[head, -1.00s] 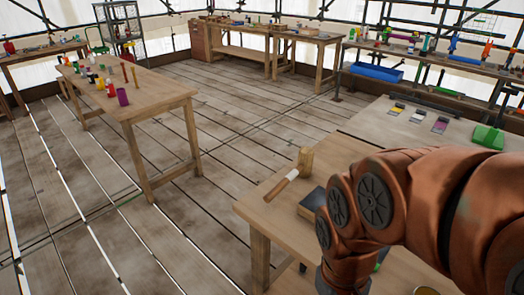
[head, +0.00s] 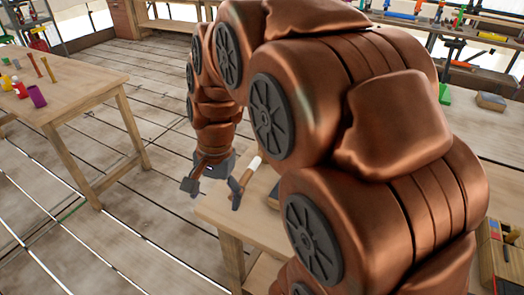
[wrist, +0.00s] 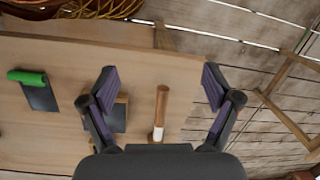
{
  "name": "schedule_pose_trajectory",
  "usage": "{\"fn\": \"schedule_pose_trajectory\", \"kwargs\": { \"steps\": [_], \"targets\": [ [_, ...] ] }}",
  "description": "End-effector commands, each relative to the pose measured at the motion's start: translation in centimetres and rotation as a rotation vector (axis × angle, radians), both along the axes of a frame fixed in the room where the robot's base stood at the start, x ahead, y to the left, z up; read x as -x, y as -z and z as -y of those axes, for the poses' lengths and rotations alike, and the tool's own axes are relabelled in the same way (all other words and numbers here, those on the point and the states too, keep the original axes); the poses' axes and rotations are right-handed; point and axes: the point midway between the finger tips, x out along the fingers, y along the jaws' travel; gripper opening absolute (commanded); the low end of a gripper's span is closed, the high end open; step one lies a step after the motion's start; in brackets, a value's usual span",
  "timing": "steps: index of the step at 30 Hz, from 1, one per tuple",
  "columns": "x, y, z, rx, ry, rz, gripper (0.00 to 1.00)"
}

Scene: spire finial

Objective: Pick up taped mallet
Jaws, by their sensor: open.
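The taped mallet lies on the wooden table (head: 222,212) near its corner. In the head view I see its brown handle (head: 247,178) with a white taped part; my arm hides its head. In the wrist view the handle (wrist: 162,102) points away from me, with the white band close to my palm, and the mallet's head is hidden behind my gripper's body. My gripper (head: 213,187) is open and empty at the table's corner. In the wrist view its fingers (wrist: 160,76) stand wide on either side of the handle, apart from it.
A dark-topped block (wrist: 118,115) lies left of the mallet, partly behind the left finger. A green-handled dark tool (wrist: 40,92) lies farther left. Right of the mallet is a little bare tabletop, then the edge and floor. Another table (head: 75,92) stands at left.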

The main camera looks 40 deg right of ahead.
Motion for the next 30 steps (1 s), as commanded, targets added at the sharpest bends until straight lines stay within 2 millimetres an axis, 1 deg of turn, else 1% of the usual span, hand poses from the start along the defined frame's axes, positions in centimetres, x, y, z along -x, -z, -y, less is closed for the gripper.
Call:
{"fn": "schedule_pose_trajectory", "kwargs": {
  "steps": [1, 2, 3, 5, 6, 8, 9, 10, 11, 12, 13, 14, 15, 18, 21, 24, 25, 27, 30],
  "targets": [
    [-1.7, 0.1, 1.7, -0.011, 0.126, 0.006, 0.88],
    [-2.7, 0.1, 2.6, -0.018, 0.205, 0.01, 0.88],
    [-3.9, 0.1, 4.0, -0.029, 0.31, 0.013, 0.88],
    [-5.6, 0.1, 6.2, -0.046, 0.467, 0.021, 0.88],
    [-6.7, 0.2, 7.8, -0.058, 0.572, 0.025, 0.88],
    [-8.1, 0.2, 10.3, -0.08, 0.73, 0.032, 0.88],
    [-9.0, 0.3, 12.1, -0.095, 0.835, 0.035, 0.88],
    [-9.6, 0.4, 13.5, -0.107, 0.912, 0.038, 0.88],
    [-10.1, 0.5, 14.9, -0.12, 0.991, 0.041, 0.88],
    [-10.7, 0.6, 16.9, -0.138, 1.093, 0.044, 0.88],
    [-11.2, 0.7, 18.4, -0.151, 1.171, 0.047, 0.88],
    [-11.5, 0.8, 19.9, -0.167, 1.245, 0.05, 0.88],
    [-11.8, 1.0, 21.7, -0.185, 1.34, 0.052, 0.88],
    [-12.3, 1.4, 26.1, -0.234, 1.55, 0.058, 0.88],
    [-12.3, 1.8, 29.5, -0.274, 1.708, 0.06, 0.88],
    [-12.2, 1.9, 31.7, -0.303, 1.809, 0.065, 0.88],
    [-12.2, 1.9, 32.1, -0.308, 1.829, 0.065, 0.88],
    [-12.2, 2.1, 32.7, -0.317, 1.86, 0.064, 0.88],
    [-12.4, 2.6, 32.8, -0.322, 1.875, 0.061, 0.88]
  ]
}}
